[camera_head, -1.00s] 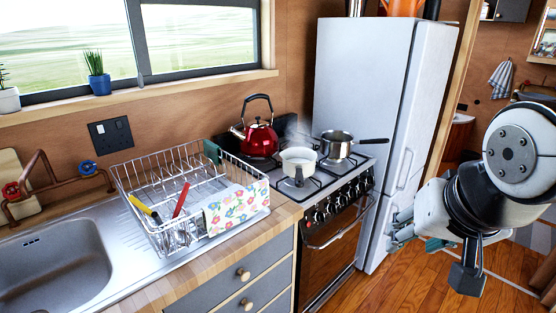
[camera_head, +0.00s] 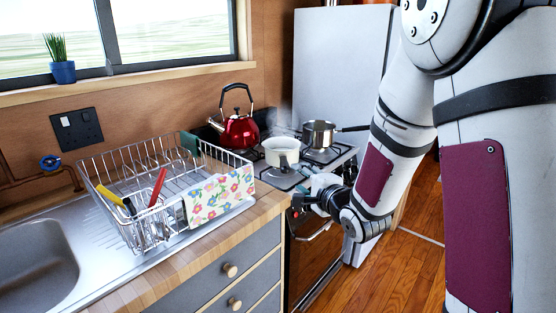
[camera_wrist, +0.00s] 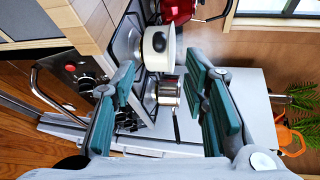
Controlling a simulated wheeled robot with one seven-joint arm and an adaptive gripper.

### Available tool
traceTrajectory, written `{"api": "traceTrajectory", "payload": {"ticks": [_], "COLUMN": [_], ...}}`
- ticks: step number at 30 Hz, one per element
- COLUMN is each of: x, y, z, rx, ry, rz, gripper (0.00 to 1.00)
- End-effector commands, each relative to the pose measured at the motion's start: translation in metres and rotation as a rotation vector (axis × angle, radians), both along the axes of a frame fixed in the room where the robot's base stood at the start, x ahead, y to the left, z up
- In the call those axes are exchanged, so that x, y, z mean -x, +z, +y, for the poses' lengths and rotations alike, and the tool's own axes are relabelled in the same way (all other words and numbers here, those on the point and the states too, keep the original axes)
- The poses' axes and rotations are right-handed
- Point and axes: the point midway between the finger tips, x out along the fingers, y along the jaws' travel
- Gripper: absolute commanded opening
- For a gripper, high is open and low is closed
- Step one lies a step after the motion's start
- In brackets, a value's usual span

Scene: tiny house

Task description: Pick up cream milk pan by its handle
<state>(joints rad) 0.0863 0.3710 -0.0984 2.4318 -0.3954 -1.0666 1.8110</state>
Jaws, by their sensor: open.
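The cream milk pan (camera_head: 281,147) stands upright on the stove's front burner, between the red kettle and the steel pan. Its handle seems to point to the front, towards me, and is hard to make out. My gripper (camera_head: 308,197) is in front of the stove, below and to the right of the pan in the head view. In the wrist view the cream pan (camera_wrist: 159,58) shows beyond the tips of my open teal-padded fingers (camera_wrist: 163,72). Nothing is between the fingers, and the pan appears apart from them.
A red kettle (camera_head: 239,131) stands behind the pan. A steel saucepan (camera_head: 318,134) with a dark handle stands to its right. A dish rack (camera_head: 160,185) with a flowered cloth is on the counter at left. The white fridge (camera_head: 340,60) stands beyond the stove.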

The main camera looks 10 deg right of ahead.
Motion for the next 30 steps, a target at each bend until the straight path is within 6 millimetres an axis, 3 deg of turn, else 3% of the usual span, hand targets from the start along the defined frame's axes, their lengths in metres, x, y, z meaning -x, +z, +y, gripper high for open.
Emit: {"api": "traceTrajectory", "payload": {"ticks": [12,20,30], "x": [-0.068,-0.085,-0.126], "y": [-0.014,-0.017,-0.026], "z": [0.012,0.015,0.021], "rx": [-0.001,-0.001,0.0], "ry": [0.002,0.002,0.001], "rz": [-0.001,-0.001,0.0], "gripper": [0.41,0.41,0.41]}}
